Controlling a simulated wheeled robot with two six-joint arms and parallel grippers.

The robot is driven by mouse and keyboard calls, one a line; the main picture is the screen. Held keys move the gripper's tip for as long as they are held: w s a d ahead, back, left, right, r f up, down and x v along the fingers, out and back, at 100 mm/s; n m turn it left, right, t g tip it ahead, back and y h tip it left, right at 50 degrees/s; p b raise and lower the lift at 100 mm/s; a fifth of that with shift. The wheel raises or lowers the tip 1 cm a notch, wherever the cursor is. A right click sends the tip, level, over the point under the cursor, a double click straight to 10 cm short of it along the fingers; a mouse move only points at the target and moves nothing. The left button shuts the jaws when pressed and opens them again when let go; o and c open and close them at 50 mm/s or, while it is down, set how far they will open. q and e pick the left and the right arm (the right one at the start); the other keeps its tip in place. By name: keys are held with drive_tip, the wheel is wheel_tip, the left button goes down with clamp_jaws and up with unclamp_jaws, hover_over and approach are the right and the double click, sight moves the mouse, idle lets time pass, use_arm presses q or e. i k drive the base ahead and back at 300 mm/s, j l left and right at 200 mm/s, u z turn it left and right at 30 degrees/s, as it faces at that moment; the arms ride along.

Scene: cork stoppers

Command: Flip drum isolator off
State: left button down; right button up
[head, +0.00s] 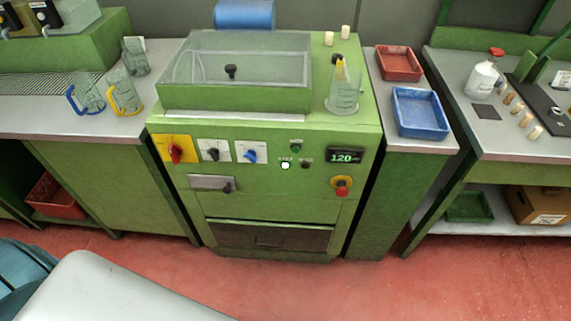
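A green machine (265,188) stands in the middle of the head view, with a control panel on its front. A red rotary switch (175,153) on a yellow plate sits at the panel's upper left; it looks like the isolator, but its label is too small to read. Its handle looks close to upright, and I cannot tell which position it marks. To its right are a black rotary switch (213,151) and a blue one (251,156) on pale plates. The display (345,156) reads 120 and a white lamp (285,165) is bright. Neither of my grippers is in view.
A red emergency-type button (342,184) and a small latch handle (227,187) are on the machine's front. Trays, jugs and stoppers stand on side benches. Red floor before the machine is clear.

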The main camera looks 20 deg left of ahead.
sight(174, 151)
drive_tip(key=u, duration=1.5)
